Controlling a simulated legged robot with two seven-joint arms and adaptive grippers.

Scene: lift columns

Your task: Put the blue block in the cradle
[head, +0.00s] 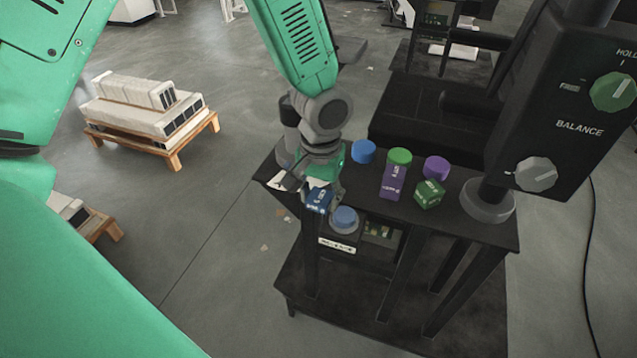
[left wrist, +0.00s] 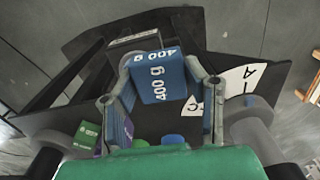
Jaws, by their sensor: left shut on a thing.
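The blue block (head: 318,199) is held by my left gripper (head: 322,185) at the left end of the black table. In the left wrist view the blue block (left wrist: 160,78) shows "400 g" on its faces and lies between the two fingers, which are shut on it. A grey round piece with a blue top (head: 344,217) stands at the table's front edge, just right of and below the block. I cannot tell which part is the cradle. My right gripper is not in view.
Blue (head: 363,151), green (head: 400,156) and purple (head: 436,167) discs stand on the table (head: 481,231). A purple block (head: 393,181) and a green block (head: 430,193) are near them. A black balance panel (head: 575,120) rises at the right.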

